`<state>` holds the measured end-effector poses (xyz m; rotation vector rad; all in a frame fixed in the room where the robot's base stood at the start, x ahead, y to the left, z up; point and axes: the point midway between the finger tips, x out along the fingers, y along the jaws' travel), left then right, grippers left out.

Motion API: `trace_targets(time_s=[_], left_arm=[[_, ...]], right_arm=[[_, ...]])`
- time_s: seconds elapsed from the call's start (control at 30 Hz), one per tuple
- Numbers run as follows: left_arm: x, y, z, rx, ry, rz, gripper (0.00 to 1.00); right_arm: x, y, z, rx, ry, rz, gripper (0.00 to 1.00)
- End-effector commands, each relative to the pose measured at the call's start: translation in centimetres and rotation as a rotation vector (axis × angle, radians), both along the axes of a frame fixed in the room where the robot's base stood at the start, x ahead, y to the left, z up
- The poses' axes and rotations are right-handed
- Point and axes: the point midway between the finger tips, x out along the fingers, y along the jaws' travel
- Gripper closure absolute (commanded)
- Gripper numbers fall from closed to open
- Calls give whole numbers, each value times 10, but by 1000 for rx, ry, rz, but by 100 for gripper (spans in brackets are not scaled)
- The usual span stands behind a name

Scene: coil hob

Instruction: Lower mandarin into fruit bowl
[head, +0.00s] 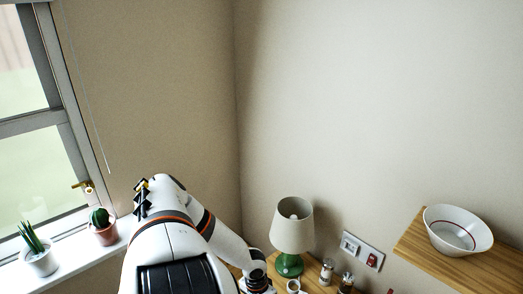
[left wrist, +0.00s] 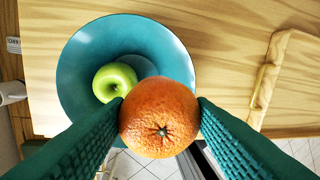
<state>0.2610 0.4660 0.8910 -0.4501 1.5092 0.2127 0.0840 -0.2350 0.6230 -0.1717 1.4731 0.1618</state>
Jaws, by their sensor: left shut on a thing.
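The mandarin (left wrist: 168,132) is orange and round, with its stem scar facing the camera in the left wrist view. My left gripper (left wrist: 160,112) is shut on it, one green ribbed finger on each side. The fruit bowl (left wrist: 78,72) is teal and round and lies beyond the mandarin on a wooden surface. The mandarin overlaps the bowl's lower right edge in the picture; the height between them cannot be told. A green apple (left wrist: 112,80) sits in the bowl, partly behind the mandarin. The head view does not show the mandarin, this bowl or my right gripper.
A wooden board (left wrist: 268,85) lies right of the bowl. In the head view, a lamp (head: 293,230) stands on a wooden top beside small jars (head: 327,270). A white bowl (head: 445,238) stands on a shelf (head: 415,232) at right. Potted plants (head: 103,232) line the windowsill.

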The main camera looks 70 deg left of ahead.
Motion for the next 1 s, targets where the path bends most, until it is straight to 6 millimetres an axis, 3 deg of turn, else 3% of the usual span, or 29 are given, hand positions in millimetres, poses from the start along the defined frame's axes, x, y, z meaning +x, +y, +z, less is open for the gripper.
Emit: trace_targets(time_s=[1.0], left_arm=[[0,0,-47,-1,0,0,75]], right_arm=[[0,0,-33,0,0,0,20]])
